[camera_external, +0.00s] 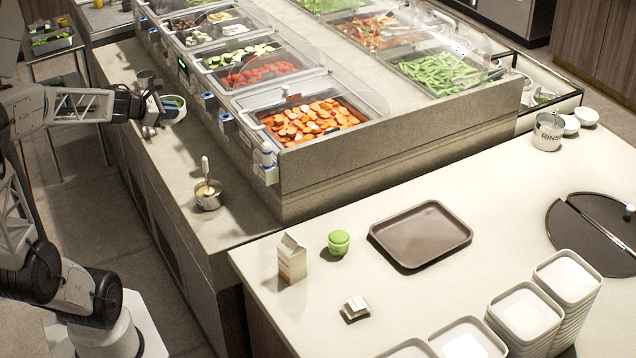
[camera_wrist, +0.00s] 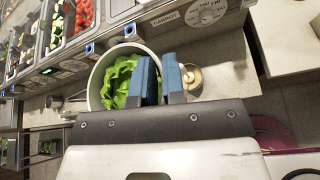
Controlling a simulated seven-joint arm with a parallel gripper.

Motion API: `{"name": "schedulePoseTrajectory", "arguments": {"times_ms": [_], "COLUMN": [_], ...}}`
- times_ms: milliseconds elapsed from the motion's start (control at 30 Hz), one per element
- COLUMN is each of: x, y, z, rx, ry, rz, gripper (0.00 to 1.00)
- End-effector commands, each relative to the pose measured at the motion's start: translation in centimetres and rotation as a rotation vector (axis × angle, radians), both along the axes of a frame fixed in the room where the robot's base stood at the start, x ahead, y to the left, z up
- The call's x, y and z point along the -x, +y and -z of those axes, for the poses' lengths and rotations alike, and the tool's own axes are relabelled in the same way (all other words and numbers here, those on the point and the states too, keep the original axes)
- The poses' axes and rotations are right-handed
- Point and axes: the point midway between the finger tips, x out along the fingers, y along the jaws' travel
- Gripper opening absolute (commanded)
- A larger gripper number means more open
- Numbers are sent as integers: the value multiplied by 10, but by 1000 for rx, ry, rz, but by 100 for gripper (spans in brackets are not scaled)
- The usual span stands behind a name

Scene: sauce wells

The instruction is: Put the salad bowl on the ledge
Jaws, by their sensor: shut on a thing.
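The salad bowl (camera_external: 174,110) is white outside, with green leaves inside. It shows in the wrist view (camera_wrist: 97,90) as a round pale bowl of lettuce. My gripper (camera_external: 158,107) is shut on the bowl's near wall; its blue fingers (camera_wrist: 162,80) straddle the rim in the wrist view and hide part of the bowl. The ledge (camera_external: 178,155) is the grey counter strip running along the front of the salad bar. The bowl appears over its far part; I cannot tell whether it touches the surface.
A small metal pot with a ladle (camera_external: 208,195) stands on the ledge nearer the camera. Small metal cups (camera_external: 146,80) stand near my gripper. The salad bar (camera_external: 300,165) borders the ledge. The ledge between bowl and pot looks clear.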

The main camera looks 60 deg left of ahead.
Motion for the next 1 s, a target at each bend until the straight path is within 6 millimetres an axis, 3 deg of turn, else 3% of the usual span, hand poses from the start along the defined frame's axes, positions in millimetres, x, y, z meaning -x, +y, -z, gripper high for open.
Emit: {"name": "schedulePoseTrajectory", "arguments": {"times_ms": [533,1000], "x": [42,42], "y": [15,14], "z": [6,92], "rx": [6,13], "ry": [3,8], "rz": [-62,-63], "gripper": [0,0]}}
